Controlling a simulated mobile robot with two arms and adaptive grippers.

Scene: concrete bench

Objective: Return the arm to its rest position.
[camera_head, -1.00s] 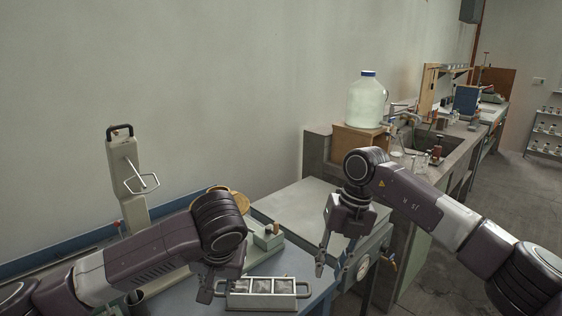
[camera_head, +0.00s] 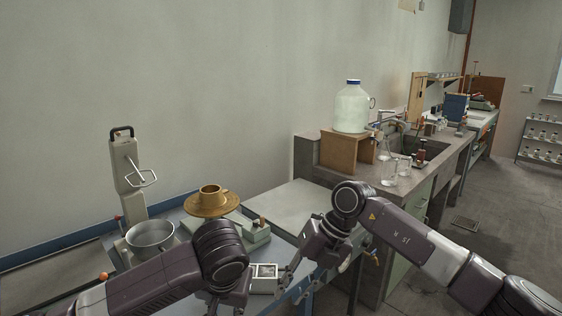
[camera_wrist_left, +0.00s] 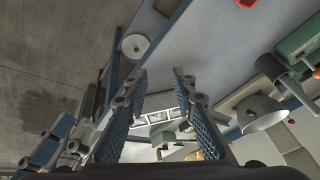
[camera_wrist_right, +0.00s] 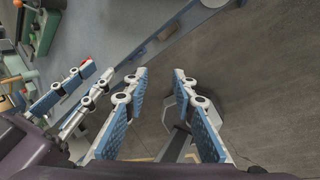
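My left gripper (camera_head: 226,304) is low in the head view, partly hidden by my own wrist. Its fingers stand apart with nothing between the pads in the left wrist view (camera_wrist_left: 160,85). A pale tray with framed compartments (camera_wrist_left: 160,117) shows beyond those fingers, and part of it shows beside my arm in the head view (camera_head: 264,271). My right gripper (camera_head: 293,274) hangs over the table's right edge. Its fingers are apart and empty in the right wrist view (camera_wrist_right: 160,75), with floor below them.
A large jug (camera_head: 352,108) stands on a wooden box (camera_head: 340,150) on the back bench. Floor (camera_head: 500,195) is clear at right.

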